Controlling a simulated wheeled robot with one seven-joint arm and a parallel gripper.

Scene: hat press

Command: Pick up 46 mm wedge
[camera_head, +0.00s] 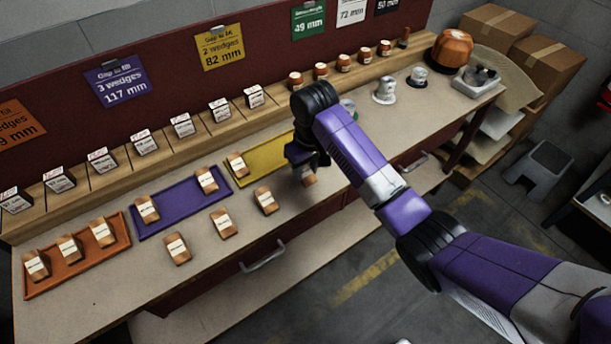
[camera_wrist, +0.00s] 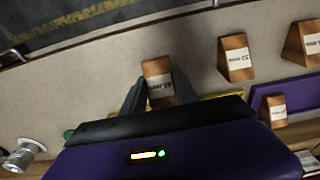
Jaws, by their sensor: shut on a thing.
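My gripper (camera_head: 308,160) is over the front part of the bench, beside the yellow tray (camera_head: 277,173). In the wrist view its fingers (camera_wrist: 160,92) are shut on the sides of a brown wooden wedge (camera_wrist: 157,68) with a white label, too small to read. In the head view this held wedge (camera_head: 308,179) shows just under my gripper; I cannot tell whether it touches the bench. Similar loose wedges stand in a row to its left: one (camera_head: 265,201), another (camera_head: 224,222) and a third (camera_head: 177,250).
An orange tray (camera_head: 122,227) holds three wedges and a purple tray (camera_head: 178,208) holds two. The yellow tray has one wedge (camera_head: 237,165). Small labelled boxes (camera_head: 182,125) line the back ledge. Bare bench lies in front of the loose wedges.

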